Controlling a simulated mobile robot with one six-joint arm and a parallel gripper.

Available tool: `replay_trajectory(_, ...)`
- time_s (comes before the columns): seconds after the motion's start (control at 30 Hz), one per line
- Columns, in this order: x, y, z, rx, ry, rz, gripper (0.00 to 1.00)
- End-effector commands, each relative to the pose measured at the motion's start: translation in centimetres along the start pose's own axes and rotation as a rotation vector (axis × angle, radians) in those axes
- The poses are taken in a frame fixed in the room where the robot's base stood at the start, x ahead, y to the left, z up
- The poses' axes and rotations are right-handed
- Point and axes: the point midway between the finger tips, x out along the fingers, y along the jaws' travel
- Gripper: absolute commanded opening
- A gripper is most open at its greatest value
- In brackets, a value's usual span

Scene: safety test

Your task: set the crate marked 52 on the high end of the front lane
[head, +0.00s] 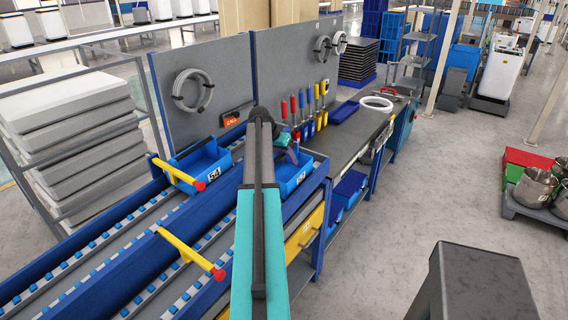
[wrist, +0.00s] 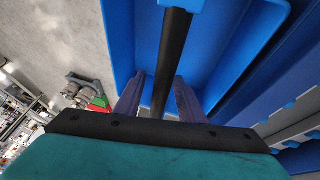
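My gripper (head: 283,142) is over the right crate. In the wrist view my gripper (wrist: 160,98) is open, with its fingers on either side of the crate's black handle bar (wrist: 172,58) and gaps between. The front lane (head: 166,290) has blue walls and blue-and-white rollers.
Yellow arms with red knobs cross the back lane (head: 180,174) and front lane (head: 190,254). A grey panel (head: 199,82) rises behind. Screwdrivers (head: 309,108) stand behind the bench (head: 350,131).

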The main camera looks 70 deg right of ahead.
Motion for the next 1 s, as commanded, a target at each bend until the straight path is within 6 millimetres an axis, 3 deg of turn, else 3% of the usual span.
replay_trajectory(0.47,-0.6,0.0,0.0,0.000,0.000,0.000,0.35)
replay_trajectory(1.0,-6.8,-0.3,0.1,0.000,0.001,-0.001,0.35)
